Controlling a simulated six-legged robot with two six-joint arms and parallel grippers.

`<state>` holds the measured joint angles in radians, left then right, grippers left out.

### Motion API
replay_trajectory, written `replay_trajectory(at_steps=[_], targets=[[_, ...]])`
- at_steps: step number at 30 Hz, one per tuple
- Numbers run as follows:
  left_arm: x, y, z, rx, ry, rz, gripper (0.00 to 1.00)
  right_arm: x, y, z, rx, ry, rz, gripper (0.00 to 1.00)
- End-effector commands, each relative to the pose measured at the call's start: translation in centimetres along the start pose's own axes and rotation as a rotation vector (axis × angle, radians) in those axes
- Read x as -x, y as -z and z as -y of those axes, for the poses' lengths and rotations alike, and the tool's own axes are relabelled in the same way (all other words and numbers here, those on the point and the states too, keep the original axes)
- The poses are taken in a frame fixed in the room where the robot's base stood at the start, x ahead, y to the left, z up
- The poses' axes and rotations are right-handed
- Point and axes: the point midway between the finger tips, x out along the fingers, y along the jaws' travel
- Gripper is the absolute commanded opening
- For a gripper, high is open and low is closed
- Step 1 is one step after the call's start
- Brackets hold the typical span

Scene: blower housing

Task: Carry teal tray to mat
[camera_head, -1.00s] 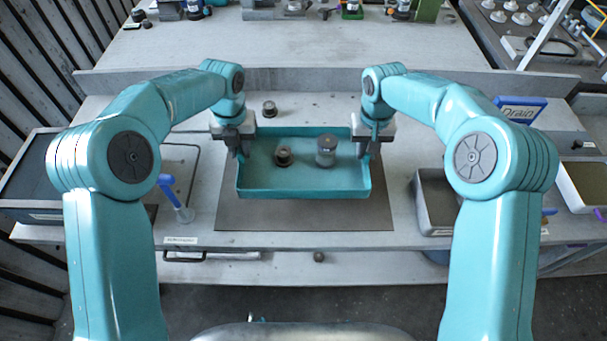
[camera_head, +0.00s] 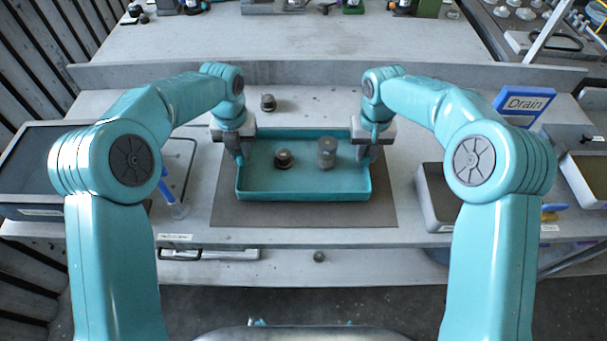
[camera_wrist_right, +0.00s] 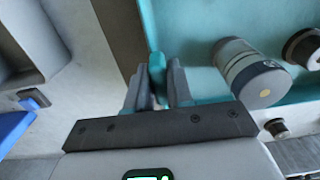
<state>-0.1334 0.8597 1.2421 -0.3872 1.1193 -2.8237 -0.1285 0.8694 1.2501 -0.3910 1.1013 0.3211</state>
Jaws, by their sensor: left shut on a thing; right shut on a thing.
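The teal tray (camera_head: 303,195) is over the dark grey mat (camera_head: 300,219) in the head view. I cannot tell whether it touches the mat. A small dark knob-like part (camera_head: 283,158) and a grey cylinder (camera_head: 327,153) stand inside it. My left gripper (camera_head: 239,157) is shut on the tray's left wall. My right gripper (camera_head: 364,154) is shut on its right wall. In the right wrist view, the right gripper's fingers (camera_wrist_right: 158,85) clasp the teal wall, and the cylinder (camera_wrist_right: 250,75) is inside the tray. The left fingertips are partly hidden.
A small dark part (camera_head: 268,103) stands on the table behind the tray. A grey bin (camera_head: 434,205) is right of the mat, and a blue "Drain" sign (camera_head: 524,103) stands behind it. A blue-handled tool (camera_head: 173,197) is left of the mat.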

Motion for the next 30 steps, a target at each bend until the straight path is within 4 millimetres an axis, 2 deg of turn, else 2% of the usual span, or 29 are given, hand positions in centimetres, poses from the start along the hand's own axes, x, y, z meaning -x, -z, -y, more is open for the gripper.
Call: replay_trajectory(at_steps=[3,4,6,17,20,30], targets=[[-1.3,0.0,0.1,0.0,0.001,0.002,0.0,-1.3,0.0,0.0,0.0,0.001,-0.001,0.0],[-1.0,0.0,0.1,0.0,0.001,0.001,0.28,-1.0,0.0,0.0,0.0,0.001,-0.001,0.28],[-0.8,0.0,0.0,0.0,0.001,0.001,0.47,-0.8,0.0,0.0,0.0,0.001,0.0,0.47],[-0.2,-0.1,0.0,0.0,0.001,0.003,0.47,-0.8,0.0,0.0,0.0,0.0,0.0,0.47],[1.3,-0.1,0.0,0.0,0.001,0.005,0.47,-0.8,0.0,0.0,0.0,0.0,0.0,0.47],[8.8,0.1,0.0,-0.001,0.001,0.006,0.47,-0.8,0.0,0.0,0.0,0.0,0.0,0.47]])
